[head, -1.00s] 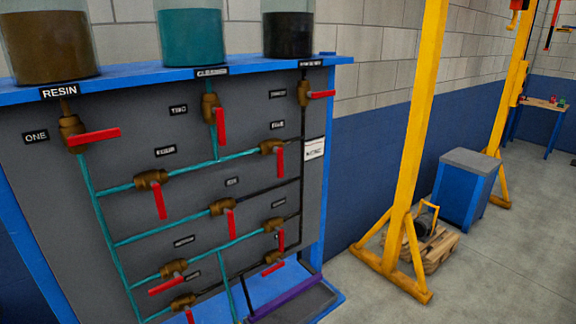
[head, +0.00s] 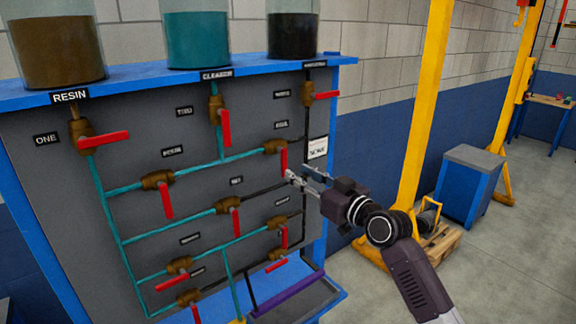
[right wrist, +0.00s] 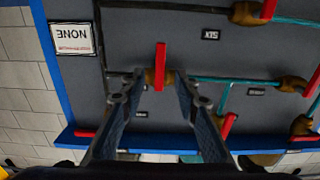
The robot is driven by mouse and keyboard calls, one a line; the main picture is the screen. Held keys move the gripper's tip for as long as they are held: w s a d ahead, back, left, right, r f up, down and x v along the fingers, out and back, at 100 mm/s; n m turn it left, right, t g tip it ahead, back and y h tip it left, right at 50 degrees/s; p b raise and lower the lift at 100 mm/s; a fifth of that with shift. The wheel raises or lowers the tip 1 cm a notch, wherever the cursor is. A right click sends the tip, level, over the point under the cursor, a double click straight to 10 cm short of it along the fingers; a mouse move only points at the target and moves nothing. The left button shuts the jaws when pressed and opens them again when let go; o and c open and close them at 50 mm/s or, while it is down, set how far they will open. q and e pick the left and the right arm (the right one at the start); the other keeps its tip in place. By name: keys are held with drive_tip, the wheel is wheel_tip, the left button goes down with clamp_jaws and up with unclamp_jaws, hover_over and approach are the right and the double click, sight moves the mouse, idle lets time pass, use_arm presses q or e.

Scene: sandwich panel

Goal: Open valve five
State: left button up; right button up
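Valve five is a brown valve body (head: 275,147) on the horizontal pipe at the panel's upper right. Its red handle (head: 284,160) hangs straight down, across the pipe. My right gripper (head: 297,174) is just in front of and right of this handle in the head view. In the right wrist view, which is upside down, the right gripper (right wrist: 157,76) is open. The red handle (right wrist: 160,66) appears between its two fingertips, with the valve body (right wrist: 151,78) behind; contact is not visible. My left gripper is not in view.
Neighbouring red handles are close by: valve six (head: 235,222) below left and the upper right valve (head: 325,96). Jars stand on the blue shelf (head: 140,80) above. A white sign (head: 318,148) is right of valve five. A yellow frame (head: 418,120) stands to the right.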

sight(285, 165)
drive_tip(key=shift+p+x, duration=0.55)
drive_tip(key=shift+x, duration=2.4)
clamp_jaws()
